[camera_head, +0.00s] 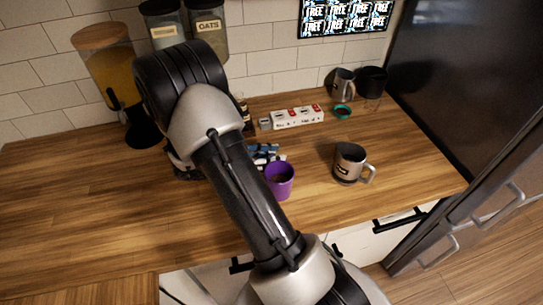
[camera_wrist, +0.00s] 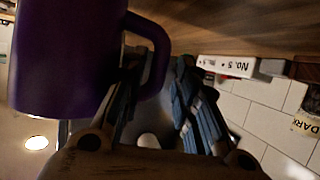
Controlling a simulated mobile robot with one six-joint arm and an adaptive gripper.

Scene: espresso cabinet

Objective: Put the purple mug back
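The purple mug (camera_head: 280,181) stands upright, apparently on the wooden counter, near the front middle in the head view. In the wrist view the purple mug (camera_wrist: 65,55) is large and close at the left, its handle to the right. My gripper (camera_wrist: 160,85) is at the handle. Its fingers are apart, one on the mug's side of the handle's outer bar and one beyond it. Contact with the handle is too dark to make out. In the head view my gripper (camera_head: 266,156) is partly hidden behind my arm, just behind the mug.
A grey mug (camera_head: 349,163) stands right of the purple mug. Behind are a white labelled box (camera_head: 298,118), a teal cup (camera_head: 342,112), another grey mug (camera_head: 343,86) and a black cup (camera_head: 372,82). The left counter is clear.

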